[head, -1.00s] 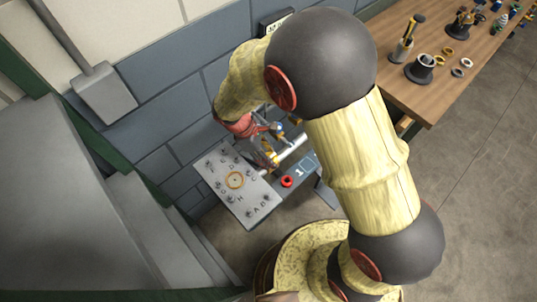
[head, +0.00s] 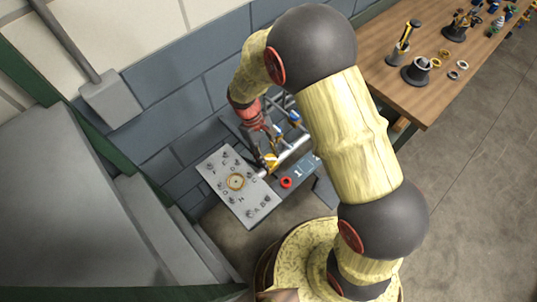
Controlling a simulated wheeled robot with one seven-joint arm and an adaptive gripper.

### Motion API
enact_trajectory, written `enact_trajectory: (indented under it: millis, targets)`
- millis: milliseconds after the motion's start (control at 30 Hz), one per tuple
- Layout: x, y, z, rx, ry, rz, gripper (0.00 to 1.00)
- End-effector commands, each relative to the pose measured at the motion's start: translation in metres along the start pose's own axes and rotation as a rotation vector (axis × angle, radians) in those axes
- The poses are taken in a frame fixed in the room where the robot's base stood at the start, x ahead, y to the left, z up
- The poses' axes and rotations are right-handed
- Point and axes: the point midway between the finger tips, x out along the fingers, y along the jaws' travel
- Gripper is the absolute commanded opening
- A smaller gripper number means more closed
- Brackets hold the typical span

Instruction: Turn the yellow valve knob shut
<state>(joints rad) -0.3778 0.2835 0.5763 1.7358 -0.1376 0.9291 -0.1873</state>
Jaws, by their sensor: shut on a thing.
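The yellow valve knob (head: 270,160) sits at the near left end of a silver pipe (head: 292,151), beside the grey lettered plate. My gripper (head: 268,157) reaches down to it from the upper left, and its fingers are shut on the knob. The fingers hide part of the knob, and its exact turn angle is too small to read.
Another yellow and blue fitting (head: 294,118) is farther back. A wooden table (head: 415,98) with parts stands at upper right; grey steps (head: 150,215) are at left.

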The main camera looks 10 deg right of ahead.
Motion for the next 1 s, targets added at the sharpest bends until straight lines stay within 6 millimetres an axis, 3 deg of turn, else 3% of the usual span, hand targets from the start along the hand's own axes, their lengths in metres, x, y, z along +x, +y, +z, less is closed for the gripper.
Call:
enact_trajectory:
  millis: [600,1000]
  targets:
    - [-0.0008,0.0042,0.001,0.531,0.002,-0.22,0.11]
    - [0.0002,0.0049,0.0018,0.751,0.002,-0.312,0.11]
